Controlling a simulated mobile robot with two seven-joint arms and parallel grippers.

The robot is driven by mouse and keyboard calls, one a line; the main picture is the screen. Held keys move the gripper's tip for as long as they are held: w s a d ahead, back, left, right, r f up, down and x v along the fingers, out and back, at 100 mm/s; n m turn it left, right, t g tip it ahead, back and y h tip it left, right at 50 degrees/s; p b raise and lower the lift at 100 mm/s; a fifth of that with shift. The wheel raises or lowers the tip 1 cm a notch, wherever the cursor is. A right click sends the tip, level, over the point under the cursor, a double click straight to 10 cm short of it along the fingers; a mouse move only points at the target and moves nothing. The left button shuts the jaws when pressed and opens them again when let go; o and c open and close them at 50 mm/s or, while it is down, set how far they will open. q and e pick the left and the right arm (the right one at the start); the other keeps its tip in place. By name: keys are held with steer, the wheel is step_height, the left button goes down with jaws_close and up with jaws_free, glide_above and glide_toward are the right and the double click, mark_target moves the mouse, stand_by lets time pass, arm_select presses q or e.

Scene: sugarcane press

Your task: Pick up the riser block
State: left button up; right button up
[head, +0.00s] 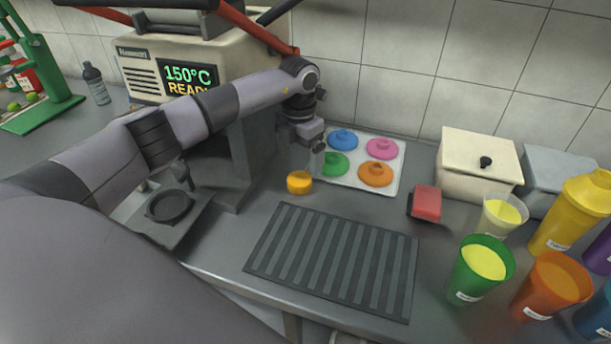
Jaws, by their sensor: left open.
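A short yellow round block (299,183) stands on the grey counter, left of the lid tray; it may be the riser block, but no label shows. My left arm reaches in from the left across the front of the press machine. My left gripper (317,150) is open, above and slightly right of the yellow block, close to the tray's left edge. It appears apart from the block, and nothing shows between its fingers. A red block (427,203) with a dark edge lies further right on the counter. My right gripper is not in view.
A white tray (396,183) holds blue, pink, green and orange lids. A ridged dark mat (335,262) lies in front. A cream lidded box (480,170) and several coloured cups, including a green one (470,283), stand right.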

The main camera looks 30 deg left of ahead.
mark_target(299, 178)
arm_select(q)
step_height(299, 178, down, 6)
steer(key=shift+a+p, duration=0.15)
steer(key=shift+p, duration=0.25)
steer(key=shift+c, duration=0.3)
steer(key=shift+w, duration=0.1)
steer(key=c, duration=1.1)
